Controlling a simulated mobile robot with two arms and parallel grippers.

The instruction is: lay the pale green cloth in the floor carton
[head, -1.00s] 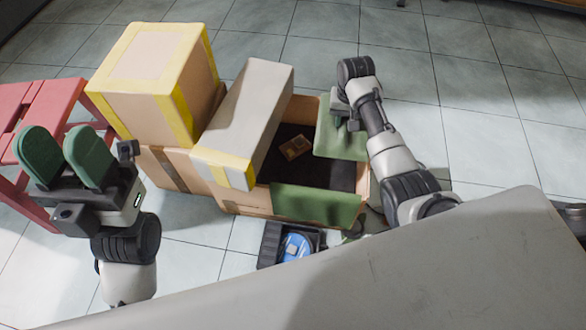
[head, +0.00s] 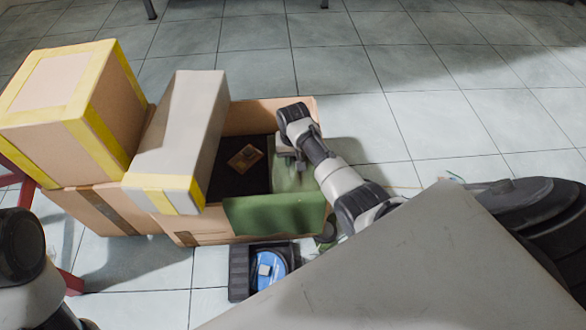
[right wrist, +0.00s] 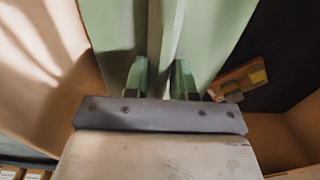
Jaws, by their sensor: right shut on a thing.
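The floor carton (head: 255,117) stands open, with a dark inside. My right gripper (head: 287,160) reaches down into its right part, mostly hidden by my own wrist. The pale green cloth (head: 292,178) hangs below it inside the carton. In the right wrist view my right gripper (right wrist: 160,82) is shut on a fold of the pale green cloth (right wrist: 215,35), which spreads to both sides. Whether the cloth touches the carton's bottom is hidden. My left gripper is out of view; only part of the left arm shows at lower left.
A small brown item (head: 245,157) lies in the carton. A darker green panel (head: 275,213) covers its front wall. A grey box (head: 185,130) overlaps the carton's left side, beside a yellow-taped box (head: 65,95). A black tray with a blue object (head: 268,268) sits in front.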

